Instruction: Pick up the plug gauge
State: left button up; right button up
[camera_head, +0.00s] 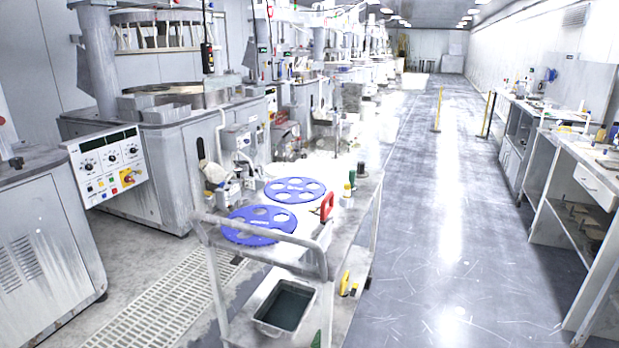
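I cannot pick out the plug gauge for certain at this distance. A metal cart (268,262) stands at the centre, with several small items on its top. A red handle-shaped item (326,206) stands near the right edge of the cart top. Small dark and green upright items (347,190) are behind it. A yellow and black item (345,283) is lower down at the cart's right side. Neither of my grippers is in view.
Two blue discs with holes (295,190) lie on the cart top. A grey bin (285,305) sits low at its front. Polishing machines (170,150) line the left; workbenches (590,170) line the right. The aisle floor (445,230) between is largely clear, with yellow posts farther back.

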aim_at(352, 175)
jog(key=i+l+u, duration=0.4)
jog(key=l, duration=0.2)
jog(key=i+l+u, duration=0.15)
jog(key=l, duration=0.15)
jog(key=i+l+u, duration=0.2)
jog(key=l, duration=0.15)
jog(key=k, duration=0.1)
